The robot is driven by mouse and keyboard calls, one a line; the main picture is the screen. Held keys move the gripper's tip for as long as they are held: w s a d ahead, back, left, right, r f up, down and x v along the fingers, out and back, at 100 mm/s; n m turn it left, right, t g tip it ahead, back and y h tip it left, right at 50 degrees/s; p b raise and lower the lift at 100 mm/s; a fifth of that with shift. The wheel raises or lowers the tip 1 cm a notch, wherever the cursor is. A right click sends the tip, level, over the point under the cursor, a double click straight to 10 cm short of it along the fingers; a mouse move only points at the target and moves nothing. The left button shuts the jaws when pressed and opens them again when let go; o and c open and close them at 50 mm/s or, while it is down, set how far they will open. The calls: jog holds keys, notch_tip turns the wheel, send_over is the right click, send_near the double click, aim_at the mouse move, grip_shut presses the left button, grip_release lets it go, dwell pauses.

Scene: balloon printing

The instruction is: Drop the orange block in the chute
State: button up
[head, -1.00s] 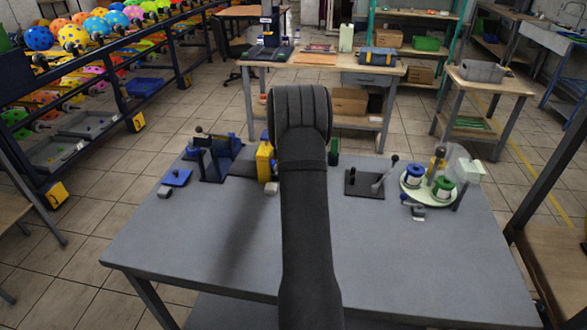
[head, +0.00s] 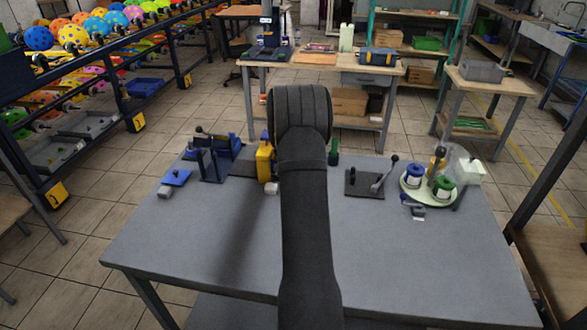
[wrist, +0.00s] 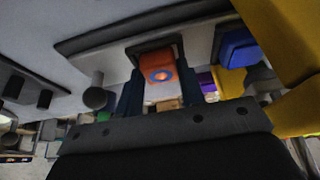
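The orange block (wrist: 160,68), with a blue round mark on its face, shows in the wrist view. My gripper (wrist: 161,82) has its dark fingers on both sides of the block and appears shut on it. A dark rectangular frame (wrist: 132,51) lies just beyond the block; I cannot tell whether it is the chute's mouth, or whether the block touches it. In the head view my arm hides the gripper and block.
On the grey table (head: 220,265), a yellow device (head: 265,162) stands beside my arm. A blue fixture (head: 215,155) stands to the left. A black lever plate (head: 365,183) and a round station with blue and green spools (head: 430,188) stand to the right. The table's front is clear.

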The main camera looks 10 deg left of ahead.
jog(key=shift+r, duration=0.7)
jog(key=shift+c, duration=0.3)
jog(key=shift+r, duration=3.05)
jog(key=shift+s+a+r, duration=0.1)
jog(key=shift+a+r, duration=0.1)
jog(key=s+a+r+m, duration=0.2)
jog(key=s+a+r, duration=0.3)
jog(key=r, duration=0.3)
jog(key=s+a+r+n, duration=0.1)
jog(key=a+r, duration=0.2)
jog(key=a, duration=0.9)
jog(key=s+a+r+n, duration=0.1)
jog(key=a+r, duration=0.2)
jog(key=a, duration=0.9)
jog(key=shift+w+d+f, duration=0.1)
jog(key=shift+f, duration=1.85)
jog(key=shift+d+f, duration=0.1)
jog(key=shift+f, duration=1.8)
